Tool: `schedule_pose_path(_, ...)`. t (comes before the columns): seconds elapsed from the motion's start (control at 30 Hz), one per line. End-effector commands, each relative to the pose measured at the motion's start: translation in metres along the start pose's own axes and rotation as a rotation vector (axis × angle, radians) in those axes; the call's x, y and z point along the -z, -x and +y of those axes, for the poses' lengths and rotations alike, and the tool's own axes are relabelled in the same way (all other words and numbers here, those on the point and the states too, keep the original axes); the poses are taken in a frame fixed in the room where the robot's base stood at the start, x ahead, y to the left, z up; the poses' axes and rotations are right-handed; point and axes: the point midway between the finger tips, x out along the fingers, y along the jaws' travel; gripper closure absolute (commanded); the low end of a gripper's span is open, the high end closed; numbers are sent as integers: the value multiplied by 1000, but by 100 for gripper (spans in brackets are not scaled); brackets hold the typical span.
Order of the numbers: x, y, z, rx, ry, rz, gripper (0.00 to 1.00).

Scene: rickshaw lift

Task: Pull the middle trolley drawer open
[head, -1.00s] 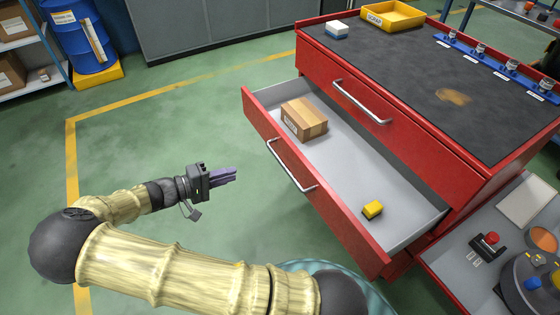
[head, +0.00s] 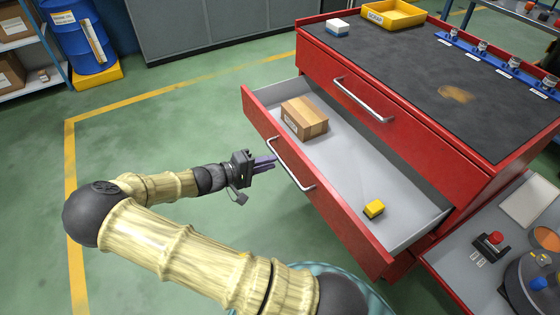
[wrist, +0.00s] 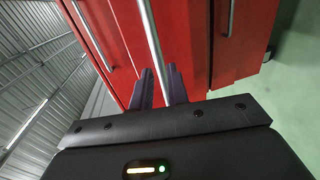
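The red trolley (head: 430,150) stands at the right of the head view. Its drawer below the top one, the middle drawer (head: 345,222), is pulled well out, showing its grey inside. The drawer's silver bar handle (head: 291,167) is on its red front; it also shows in the wrist view (wrist: 151,38). My gripper (head: 273,162) is at the handle, on the outer side of the drawer front. In the wrist view its two purple fingers (wrist: 159,86) stand apart, with the bar running between them. Whether either finger touches the bar is unclear.
A cardboard box (head: 304,118) and a small yellow block (head: 374,209) lie in the open drawer. The top drawer, with its own handle (head: 362,100), is shut. A cart (head: 460,268) with a red button stands at lower right.

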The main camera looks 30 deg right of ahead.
Motion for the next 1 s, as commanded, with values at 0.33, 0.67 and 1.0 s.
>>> schedule_pose_path(0.33, 0, -45, 0, 0, 0, -1, 84)
schedule_pose_path(0.67, 0, -46, 0, 0, 0, 0, 91)
schedule_pose_path(1.0, 0, -38, 0, 0, 1, 3, 100)
